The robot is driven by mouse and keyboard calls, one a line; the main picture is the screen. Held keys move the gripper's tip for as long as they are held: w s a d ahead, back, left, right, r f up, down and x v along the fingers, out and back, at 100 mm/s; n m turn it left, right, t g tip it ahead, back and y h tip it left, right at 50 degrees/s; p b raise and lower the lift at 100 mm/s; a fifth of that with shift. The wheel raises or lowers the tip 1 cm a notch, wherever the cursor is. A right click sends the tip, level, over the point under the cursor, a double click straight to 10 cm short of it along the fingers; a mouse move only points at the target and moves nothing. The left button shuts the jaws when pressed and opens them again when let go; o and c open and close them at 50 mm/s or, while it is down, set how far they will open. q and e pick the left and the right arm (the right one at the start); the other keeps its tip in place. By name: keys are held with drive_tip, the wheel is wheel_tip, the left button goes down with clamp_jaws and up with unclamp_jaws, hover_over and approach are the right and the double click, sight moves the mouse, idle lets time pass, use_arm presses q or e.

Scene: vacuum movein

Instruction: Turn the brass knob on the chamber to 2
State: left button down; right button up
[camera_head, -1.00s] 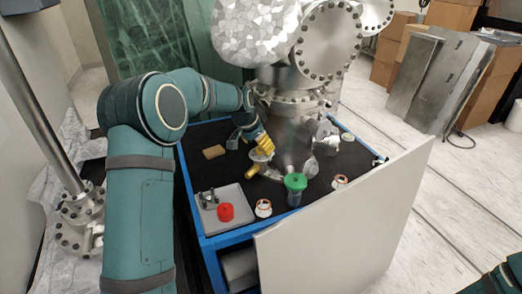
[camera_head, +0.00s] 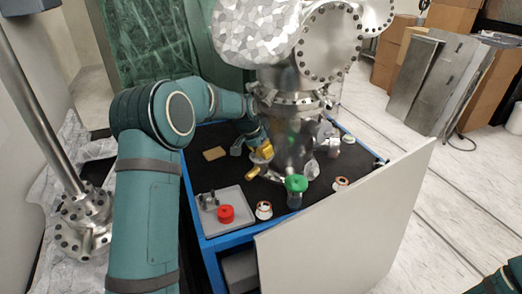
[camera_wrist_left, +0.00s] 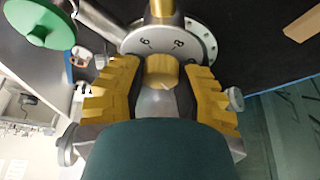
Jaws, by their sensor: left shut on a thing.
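The brass knob (camera_wrist_left: 162,72) is a short cylinder in front of a round metal dial plate (camera_wrist_left: 133,40) in the left wrist view. Two dial marks show, one looking like 8, the other like 6 or 9. My left gripper (camera_wrist_left: 158,88) has its yellow fingers on both sides of the knob and is shut on it. In the head view my left gripper (camera_head: 261,152) is at the front of the steel chamber (camera_head: 292,130), where the fingers mostly hide the knob. The pointer setting cannot be read. My right gripper is out of view.
A green-topped part (camera_head: 296,184) stands close in front of the chamber. A tan block (camera_head: 214,154) lies left of the gripper. A pale panel (camera_head: 345,225) borders the bench at front right.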

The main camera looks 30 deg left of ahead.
use_arm(q)
drive_tip(key=shift+m, duration=0.4)
drive_tip(key=m+g+h+p, duration=0.1)
drive_tip(key=m+p, duration=0.1)
drive_tip(key=m, duration=0.1)
drive_tip(key=shift+m+h, duration=0.3)
drive_tip(key=m+g+h+p, duration=0.1)
drive_tip(key=m+p, duration=0.1)
drive_tip(key=m, duration=0.2)
drive_tip(key=shift+f+m+g+p, duration=0.1)
drive_tip(key=shift+m+g+p, duration=0.7)
drive_tip(key=shift+m, duration=0.9)
drive_tip(key=shift+h, duration=0.3)
drive_tip(key=c, duration=0.6)
unclamp_jaws()
drive_tip(key=shift+d, duration=0.1)
